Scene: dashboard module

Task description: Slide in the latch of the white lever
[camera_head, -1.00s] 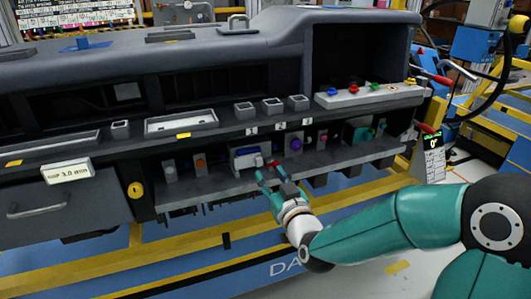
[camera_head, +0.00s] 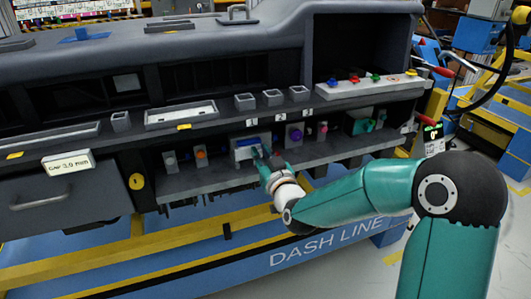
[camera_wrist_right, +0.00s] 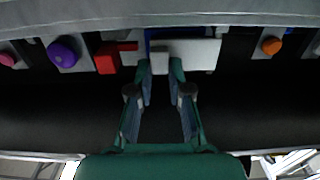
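A white plate (camera_head: 251,142) with a blue bar (camera_head: 247,142) stands on the lower shelf of the dashboard module. In the right wrist view the white plate (camera_wrist_right: 205,54) lies behind my fingertips. A small pale block (camera_wrist_right: 160,53), perhaps the white lever, shows in front of the plate. A red latch-like piece (camera_wrist_right: 115,57) is beside it on the left. My right gripper (camera_wrist_right: 161,68) points at the block, fingers apart on either side of it; contact is not clear. In the head view my right gripper (camera_head: 260,155) hides the plate's lower part. My left gripper is not in view.
A purple knob (camera_head: 296,136) and a pink one (camera_head: 323,128) stand to the right, an orange knob (camera_head: 201,155) to the left. The upper ledge (camera_head: 220,121) overhangs this row. The shelf front (camera_wrist_right: 60,115) is bare below my fingers.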

